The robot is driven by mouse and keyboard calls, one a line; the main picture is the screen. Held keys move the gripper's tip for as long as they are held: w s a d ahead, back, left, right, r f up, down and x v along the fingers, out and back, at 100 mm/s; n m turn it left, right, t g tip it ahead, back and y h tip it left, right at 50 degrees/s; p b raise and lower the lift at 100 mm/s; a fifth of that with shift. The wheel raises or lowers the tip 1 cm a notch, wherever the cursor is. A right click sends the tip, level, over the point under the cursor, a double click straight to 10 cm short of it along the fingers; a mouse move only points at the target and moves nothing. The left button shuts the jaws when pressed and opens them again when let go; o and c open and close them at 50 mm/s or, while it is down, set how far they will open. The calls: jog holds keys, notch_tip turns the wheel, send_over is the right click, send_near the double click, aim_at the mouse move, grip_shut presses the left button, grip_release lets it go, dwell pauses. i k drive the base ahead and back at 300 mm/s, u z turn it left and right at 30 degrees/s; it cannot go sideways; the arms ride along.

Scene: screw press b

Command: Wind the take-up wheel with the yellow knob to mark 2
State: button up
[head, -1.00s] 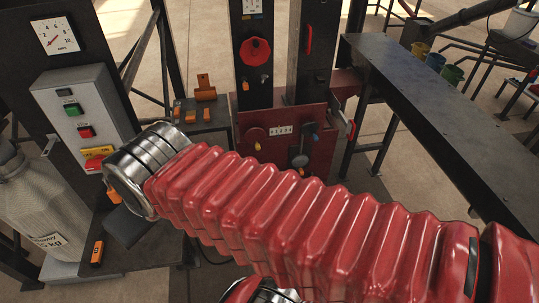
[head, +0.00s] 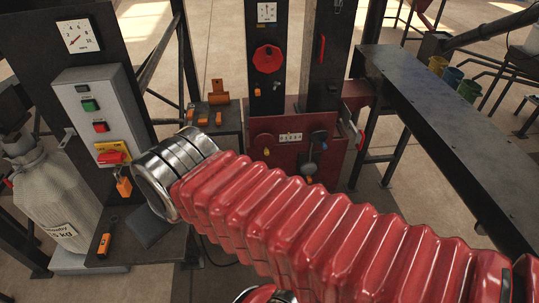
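A dark red disc, which looks like the take-up wheel (head: 263,140), is on the front of the red cabinet (head: 290,165) at the base of the machine. A small yellow knob (head: 266,152) sits at its lower edge. A small white numbered plate (head: 291,138) is just right of the wheel; its marks are too small to read. My red ribbed arm crosses the lower right and ends in metal rings left of the cabinet. My gripper is not in view. No part of my arm visibly touches the wheel.
A blue knob (head: 319,135) and a grey lever (head: 309,168) are right of the wheel. A red hand wheel (head: 267,59) is above. A long dark bench (head: 440,125) runs along the right.

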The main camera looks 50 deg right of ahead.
aim_at(264, 141)
jog(key=z, duration=0.45)
jog(key=i, duration=1)
jog(key=z, duration=0.05)
